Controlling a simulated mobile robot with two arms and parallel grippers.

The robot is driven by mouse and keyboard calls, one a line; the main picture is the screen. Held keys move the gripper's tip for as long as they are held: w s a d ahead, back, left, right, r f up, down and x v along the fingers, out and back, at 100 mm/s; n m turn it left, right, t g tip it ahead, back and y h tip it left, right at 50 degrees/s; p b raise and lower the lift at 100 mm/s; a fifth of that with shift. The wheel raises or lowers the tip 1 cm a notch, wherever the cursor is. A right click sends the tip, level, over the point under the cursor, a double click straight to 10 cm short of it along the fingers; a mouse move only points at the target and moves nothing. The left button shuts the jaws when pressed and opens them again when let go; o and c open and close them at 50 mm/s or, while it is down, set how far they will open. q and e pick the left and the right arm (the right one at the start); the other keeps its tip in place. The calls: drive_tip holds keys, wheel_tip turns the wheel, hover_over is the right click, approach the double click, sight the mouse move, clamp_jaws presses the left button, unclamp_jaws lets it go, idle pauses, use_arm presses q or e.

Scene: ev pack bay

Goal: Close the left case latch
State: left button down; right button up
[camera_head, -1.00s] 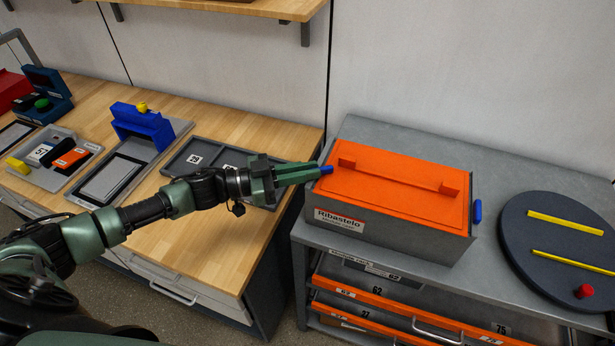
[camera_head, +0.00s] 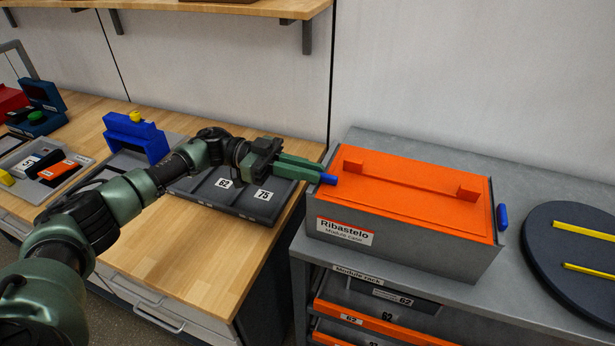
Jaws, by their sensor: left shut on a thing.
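The case is a grey box with an orange lid (camera_head: 420,195) on a grey metal rack top. Its label reads "Ribastelo". The left case latch (camera_head: 329,179) is a small blue tab at the lid's left end. My left gripper (camera_head: 322,172) is shut on this blue latch, coming in from the left, and its fingers hide part of it. A second blue latch (camera_head: 502,217) hangs along the case's right end. The lid lies flat on the box. My right gripper is not in view.
A dark grey tray (camera_head: 215,202) labelled 62 and 75 lies on the wooden bench under my left wrist. A round dark turntable (camera_head: 550,240) with yellow strips stands right of the case. Orange-fronted drawers (camera_head: 350,318) are below.

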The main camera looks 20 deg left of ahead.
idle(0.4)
use_arm(q)
drive_tip(key=c, duration=1.5)
unclamp_jaws()
drive_tip(key=shift+d, duration=0.1)
drive_tip(key=shift+o, duration=0.2)
drive_tip(key=a+b, duration=0.3)
drive_tip(key=a, duration=0.5)
drive_tip(key=shift+w, duration=0.15)
drive_tip(key=shift+d, duration=0.1)
